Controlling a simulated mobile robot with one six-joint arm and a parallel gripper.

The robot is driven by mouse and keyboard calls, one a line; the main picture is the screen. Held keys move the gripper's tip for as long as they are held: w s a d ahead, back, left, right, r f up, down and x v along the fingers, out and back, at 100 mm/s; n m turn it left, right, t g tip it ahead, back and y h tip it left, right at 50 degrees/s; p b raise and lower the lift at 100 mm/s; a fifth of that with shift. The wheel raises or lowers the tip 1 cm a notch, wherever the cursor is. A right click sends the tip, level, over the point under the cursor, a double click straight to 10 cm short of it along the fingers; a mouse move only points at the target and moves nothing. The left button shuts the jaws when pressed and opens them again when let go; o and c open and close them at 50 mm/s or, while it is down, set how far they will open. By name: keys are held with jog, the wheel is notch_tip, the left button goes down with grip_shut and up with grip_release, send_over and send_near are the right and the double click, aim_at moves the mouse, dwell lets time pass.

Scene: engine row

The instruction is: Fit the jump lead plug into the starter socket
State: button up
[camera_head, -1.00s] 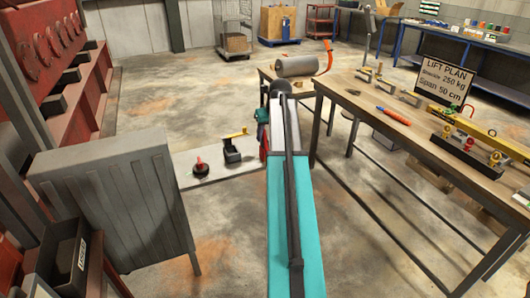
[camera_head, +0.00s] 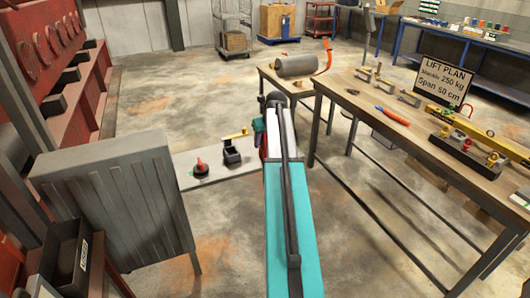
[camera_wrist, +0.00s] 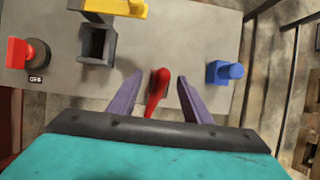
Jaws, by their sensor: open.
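A dark square socket-like box (camera_wrist: 97,44) with an open top stands on a grey board, left of my gripper in the wrist view; it also shows in the head view (camera_head: 232,155). I take it as the starter socket. A slim red piece (camera_wrist: 157,88), likely the jump lead plug, shows between the purple fingers of my gripper (camera_wrist: 158,86). The fingers are open, with a gap on each side of the red piece. Its lower end is partly hidden, and I cannot tell how close the fingertips are in height. My arm hides the gripper in the head view.
The grey board (camera_wrist: 200,30) also carries a yellow bar (camera_wrist: 120,6) beside the box, a red knob on a dark round base (camera_wrist: 22,54) at left, and a blue fitting (camera_wrist: 224,72) at right. A grey cabinet (camera_head: 115,205) and wooden table (camera_head: 400,130) flank my arm.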

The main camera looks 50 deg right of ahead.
jog(key=shift+f, duration=0.1)
dwell(0.5)
grip_shut()
dwell(1.2)
